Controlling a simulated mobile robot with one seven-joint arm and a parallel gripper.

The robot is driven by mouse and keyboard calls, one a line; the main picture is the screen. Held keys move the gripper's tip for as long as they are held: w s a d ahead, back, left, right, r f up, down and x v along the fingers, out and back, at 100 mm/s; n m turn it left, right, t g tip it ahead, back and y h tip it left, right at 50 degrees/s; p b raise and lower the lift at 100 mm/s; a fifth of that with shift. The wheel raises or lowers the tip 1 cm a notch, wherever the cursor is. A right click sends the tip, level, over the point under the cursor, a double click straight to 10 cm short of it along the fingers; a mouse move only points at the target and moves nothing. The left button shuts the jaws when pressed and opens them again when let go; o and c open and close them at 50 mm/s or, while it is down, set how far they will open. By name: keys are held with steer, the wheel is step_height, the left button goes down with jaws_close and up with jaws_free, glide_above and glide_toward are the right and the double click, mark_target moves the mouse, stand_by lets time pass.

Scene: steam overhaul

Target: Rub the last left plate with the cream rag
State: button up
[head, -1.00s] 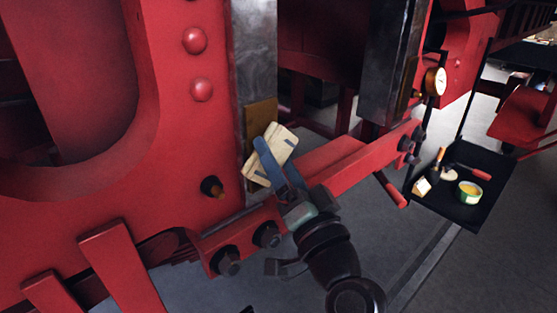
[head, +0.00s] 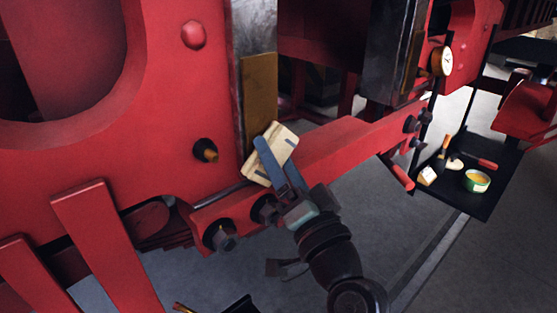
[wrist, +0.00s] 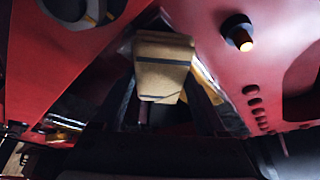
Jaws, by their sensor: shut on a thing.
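The cream rag (head: 271,154), a folded pad with dark blue stripes, is held in my gripper (head: 272,162). One blue finger lies across its near face. In the wrist view the rag (wrist: 164,66) hangs between the fingers. A brown plate (head: 259,95) stands upright on the inner face of the left grey metal pillar. The rag is tilted and overlaps the plate's lower end in the head view. I cannot tell whether it touches the plate. The plate's bottom is hidden behind the rag.
A red beam (head: 345,150) with dark bolts runs close behind and beside my gripper. A red frame wall with a protruding bolt (head: 205,151) stands left. A black tray (head: 485,205) at right holds a green tin (head: 477,181) and brushes. A dial gauge (head: 445,61) hangs above.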

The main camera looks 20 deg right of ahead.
steer(key=shift+f, duration=0.3)
steer(key=shift+s+d+f+b, duration=0.1)
steer(key=shift+s+d+b, duration=0.2)
steer(key=shift+s, duration=0.4)
steer(key=shift+s+d+b, duration=0.2)
steer(key=shift+s+d, duration=0.05)
steer(key=shift+s, duration=0.45)
steer(key=shift+s+d+b, duration=0.15)
steer(key=shift+s+d, duration=0.1)
steer(key=shift+s, duration=0.45)
steer(key=shift+s+d+b, duration=0.2)
steer(key=shift+s+d, duration=0.05)
steer(key=shift+s, duration=0.45)
steer(key=s, duration=0.1)
steer(key=s+d, duration=0.1)
steer(key=shift+s+b, duration=0.35)
steer(key=shift+s, duration=0.05)
